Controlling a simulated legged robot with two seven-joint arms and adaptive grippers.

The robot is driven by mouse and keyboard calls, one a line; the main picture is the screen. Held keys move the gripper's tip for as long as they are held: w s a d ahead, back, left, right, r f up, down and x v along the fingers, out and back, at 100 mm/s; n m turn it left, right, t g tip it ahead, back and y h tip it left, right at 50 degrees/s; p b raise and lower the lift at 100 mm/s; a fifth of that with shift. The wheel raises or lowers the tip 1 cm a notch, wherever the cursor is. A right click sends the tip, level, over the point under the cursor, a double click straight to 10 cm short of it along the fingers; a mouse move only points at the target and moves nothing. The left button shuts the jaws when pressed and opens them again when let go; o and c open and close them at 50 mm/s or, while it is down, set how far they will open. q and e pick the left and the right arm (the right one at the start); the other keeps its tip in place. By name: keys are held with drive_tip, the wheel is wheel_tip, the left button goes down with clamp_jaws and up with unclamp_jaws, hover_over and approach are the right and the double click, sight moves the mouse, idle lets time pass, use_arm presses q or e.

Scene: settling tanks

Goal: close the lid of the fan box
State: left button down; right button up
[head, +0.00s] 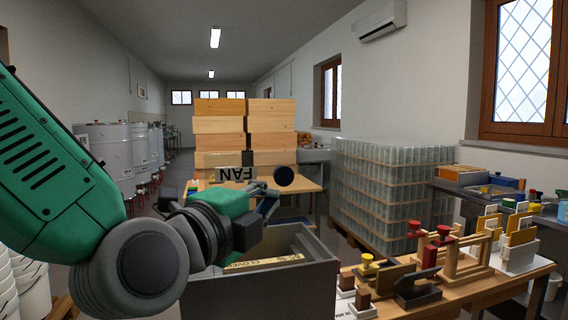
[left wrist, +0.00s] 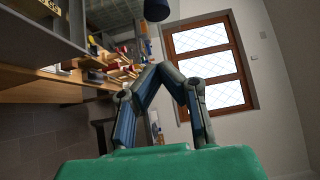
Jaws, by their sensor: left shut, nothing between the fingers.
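A grey open-topped box (head: 300,280) stands in front of me at the bottom middle of the head view. A wooden strip with dark lettering lies inside it. Behind it shows an upside-down FAN label (head: 235,174); I cannot tell whether it is on the lid. A round black knob (head: 284,176) is right of the label, and a dark knob also shows at the top of the left wrist view (left wrist: 156,9). My left gripper (head: 265,192) is shut and empty, just below the knob, apart from it as far as I can tell. Its fingers meet in the left wrist view (left wrist: 165,69). My right gripper is not in view.
Wooden boxes (head: 245,125) are stacked on a table behind. A bench (head: 465,297) with wooden racks and colored-handled tools is at right. A pallet of glass jars (head: 385,190) stands behind it.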

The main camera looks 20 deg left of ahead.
sight(287, 178)
use_arm(q)
drive_tip(key=w+p, duration=0.3)
drive_tip(key=w, duration=0.6)
drive_tip(key=shift+w+a+r+p, duration=0.1)
drive_tip(key=shift+w+p, duration=0.2)
drive_tip(key=shift+p, duration=0.05)
drive_tip(key=shift+w+a, duration=0.2)
drive_tip(key=shift+a, duration=0.5)
drive_tip(key=shift+d, duration=0.1)
